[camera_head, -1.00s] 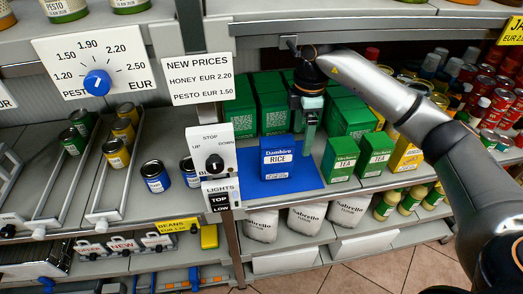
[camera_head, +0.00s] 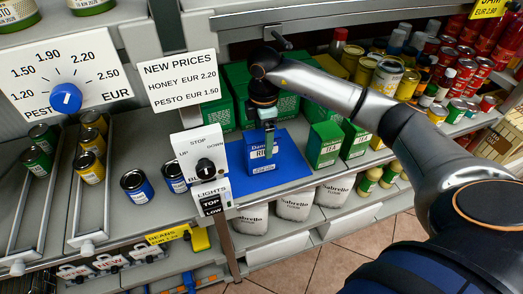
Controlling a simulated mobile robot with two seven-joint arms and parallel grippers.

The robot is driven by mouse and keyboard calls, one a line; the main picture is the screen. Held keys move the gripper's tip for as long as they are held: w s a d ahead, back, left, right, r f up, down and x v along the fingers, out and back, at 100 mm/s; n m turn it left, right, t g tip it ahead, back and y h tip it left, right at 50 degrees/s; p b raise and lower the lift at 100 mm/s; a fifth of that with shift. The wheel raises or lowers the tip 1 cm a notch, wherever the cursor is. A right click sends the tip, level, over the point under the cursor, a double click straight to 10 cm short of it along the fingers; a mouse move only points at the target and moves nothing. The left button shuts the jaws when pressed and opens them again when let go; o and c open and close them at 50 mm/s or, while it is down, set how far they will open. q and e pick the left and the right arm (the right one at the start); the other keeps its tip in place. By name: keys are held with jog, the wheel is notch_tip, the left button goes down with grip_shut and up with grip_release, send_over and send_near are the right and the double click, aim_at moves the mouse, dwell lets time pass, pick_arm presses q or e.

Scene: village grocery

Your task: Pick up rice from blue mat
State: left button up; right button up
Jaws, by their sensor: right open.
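The blue box of rice (camera_head: 256,162) stands upright on the blue mat (camera_head: 300,172) on the middle shelf. My right gripper (camera_head: 270,150) points down over the rice from above. One finger shows in front of the box face and covers part of its label. The other finger is hidden, so I cannot tell whether either touches the box. The right gripper is open. My left gripper is not in view.
Green tea boxes (camera_head: 324,145) stand just right of the mat, and larger green boxes stand behind it. A control panel (camera_head: 203,160) with a knob is on the left. Bags of flour (camera_head: 295,203) sit on the shelf below. Jars and cans fill the right side.

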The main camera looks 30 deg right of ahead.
aim_at(262, 151)
notch_tip(262, 151, down, 5)
jog(key=shift+w+a+f, duration=0.1)
jog(key=shift+w+f, duration=0.05)
grip_shut()
dwell(0.9)
